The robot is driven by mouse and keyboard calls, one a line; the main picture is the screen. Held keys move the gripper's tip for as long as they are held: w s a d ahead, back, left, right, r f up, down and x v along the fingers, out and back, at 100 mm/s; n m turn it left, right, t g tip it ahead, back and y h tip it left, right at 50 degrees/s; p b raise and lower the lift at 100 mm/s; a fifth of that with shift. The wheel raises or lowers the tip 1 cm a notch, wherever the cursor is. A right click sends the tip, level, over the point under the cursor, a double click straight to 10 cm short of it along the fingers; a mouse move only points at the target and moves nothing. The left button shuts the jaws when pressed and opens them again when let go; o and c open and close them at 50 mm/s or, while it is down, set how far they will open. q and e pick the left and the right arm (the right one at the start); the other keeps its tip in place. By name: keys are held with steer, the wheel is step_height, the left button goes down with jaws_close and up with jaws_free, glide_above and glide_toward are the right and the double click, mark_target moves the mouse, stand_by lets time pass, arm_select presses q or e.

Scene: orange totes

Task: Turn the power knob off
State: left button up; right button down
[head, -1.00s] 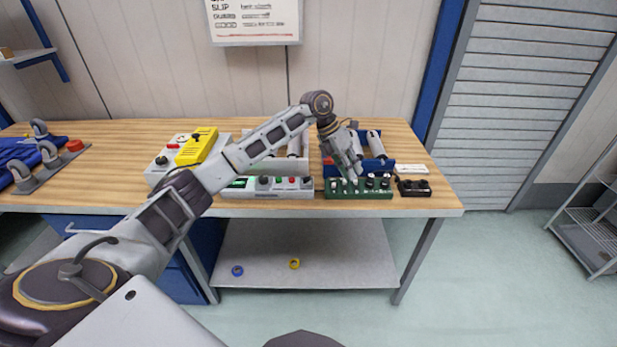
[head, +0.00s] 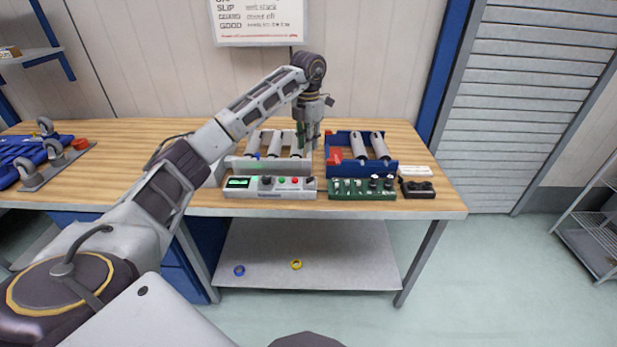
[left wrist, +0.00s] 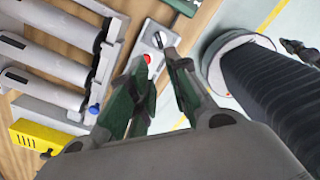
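A grey control panel (head: 242,189) lies near the table's front edge, with a green display, a dark knob (head: 267,181), a green button, a red button and a further knob at its right end. Labels are too small to read, so I cannot tell which knob is the power knob. My left gripper (head: 307,140) points down behind the panel's right part, over the grey roller unit. In the left wrist view its green fingers (left wrist: 157,75) are apart and empty. A dark-and-silver knob (left wrist: 158,40) on the panel shows just beyond the fingertips, beside the red button. My right gripper is out of view.
A green box with several knobs (head: 361,190) sits right of the panel, then a black two-knob box (head: 417,189). Behind stand a grey roller unit (head: 240,164) and a blue one (head: 365,174). A yellow block (left wrist: 40,135) shows in the wrist view.

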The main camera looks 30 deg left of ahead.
mark_target(310, 181)
arm_select(q)
steer(key=shift+f, duration=0.1)
steer(key=shift+f, duration=6.8)
jaws_close()
